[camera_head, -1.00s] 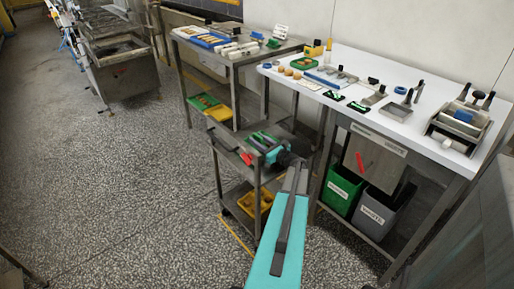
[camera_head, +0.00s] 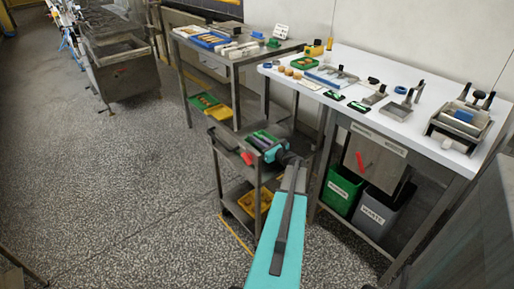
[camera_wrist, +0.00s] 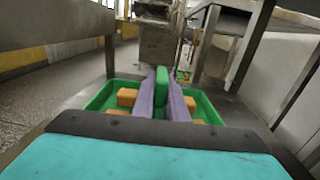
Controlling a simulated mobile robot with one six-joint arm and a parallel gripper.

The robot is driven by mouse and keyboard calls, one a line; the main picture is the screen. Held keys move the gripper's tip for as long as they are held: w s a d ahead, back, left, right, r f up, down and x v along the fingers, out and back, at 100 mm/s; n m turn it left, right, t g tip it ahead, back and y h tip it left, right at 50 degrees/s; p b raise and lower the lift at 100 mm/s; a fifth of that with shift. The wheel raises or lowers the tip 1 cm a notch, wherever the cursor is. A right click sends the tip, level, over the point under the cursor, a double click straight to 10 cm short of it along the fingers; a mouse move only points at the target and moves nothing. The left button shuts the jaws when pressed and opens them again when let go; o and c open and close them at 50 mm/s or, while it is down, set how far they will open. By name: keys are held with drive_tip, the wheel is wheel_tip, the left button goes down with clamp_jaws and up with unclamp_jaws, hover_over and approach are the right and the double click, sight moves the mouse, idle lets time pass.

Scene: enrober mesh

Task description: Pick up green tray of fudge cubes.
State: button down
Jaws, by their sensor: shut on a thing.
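The green tray (camera_wrist: 97,98) fills the middle of the wrist view, with orange-brown fudge cubes (camera_wrist: 127,97) on both sides of my fingers. A green upright grip (camera_wrist: 160,72) rises from its middle. My gripper (camera_wrist: 161,78) is shut on this grip, one finger on each side. In the head view the tray (camera_head: 263,136) is at the top shelf of the small steel cart, partly hidden by my gripper (camera_head: 268,148). I cannot tell whether it touches the shelf.
The steel cart (camera_head: 226,137) has a red item (camera_head: 247,158) at its front edge and a yellow tray (camera_head: 252,203) below. A white-topped table (camera_head: 430,100) with tools stands right, above green (camera_head: 342,190) and grey bins (camera_head: 378,212). Open floor lies left.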

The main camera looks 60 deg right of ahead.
drive_tip(key=shift+r, duration=0.15)
drive_tip(key=shift+r, duration=4.9)
